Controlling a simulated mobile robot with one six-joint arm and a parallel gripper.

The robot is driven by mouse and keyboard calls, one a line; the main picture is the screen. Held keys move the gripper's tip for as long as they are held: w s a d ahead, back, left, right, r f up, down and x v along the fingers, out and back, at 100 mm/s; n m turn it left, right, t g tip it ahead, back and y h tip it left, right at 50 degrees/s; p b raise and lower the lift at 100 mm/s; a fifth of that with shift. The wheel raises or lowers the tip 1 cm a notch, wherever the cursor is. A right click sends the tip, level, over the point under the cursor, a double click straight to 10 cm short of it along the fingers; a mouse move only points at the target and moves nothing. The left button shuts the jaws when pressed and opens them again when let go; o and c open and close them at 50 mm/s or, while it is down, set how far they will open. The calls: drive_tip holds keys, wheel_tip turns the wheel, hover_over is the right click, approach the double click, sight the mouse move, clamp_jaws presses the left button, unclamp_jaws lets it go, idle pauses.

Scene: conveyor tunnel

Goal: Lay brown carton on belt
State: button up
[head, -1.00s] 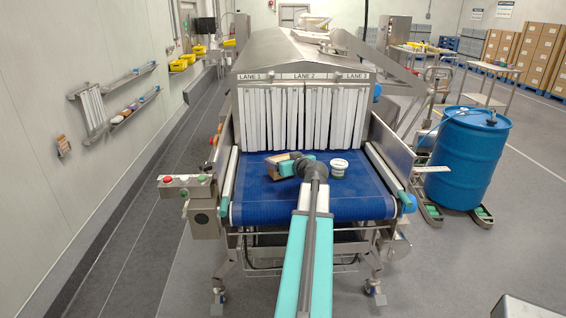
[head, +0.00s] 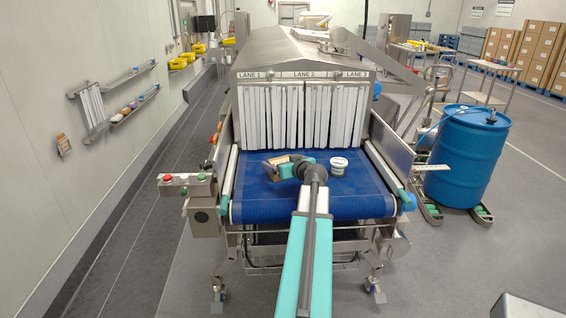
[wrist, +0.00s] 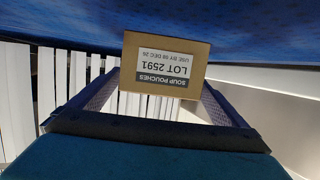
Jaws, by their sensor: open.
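The brown carton (head: 271,172) is on the blue belt (head: 250,196), left of the middle and in front of the strip curtain. In the wrist view the carton (wrist: 165,50) shows a white label reading SOUP POUCHES, LOT 2591, upside down. Its edge meets the blue belt (wrist: 250,22) in that picture. My gripper (head: 283,163) is low over the belt at the carton. In the wrist view my gripper (wrist: 163,88) is open, with one finger towards each side of the carton. In the head view the gripper partly hides the carton.
A white tub (head: 339,166) stands on the belt just right of my gripper. The strip curtain (head: 303,117) hangs behind, under lane labels 1 to 3. Side rails (head: 229,178) bound the belt. A blue drum (head: 467,158) stands to the right. The belt's front is clear on both sides.

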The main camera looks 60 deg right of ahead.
drive_tip(key=shift+r, duration=0.1)
drive_tip(key=shift+s+a, duration=0.2)
drive_tip(key=shift+s, duration=0.15)
drive_tip(key=shift+b+v, duration=1.7)
drive_tip(key=shift+v, duration=3.9)
drive_tip(key=shift+r, duration=0.15)
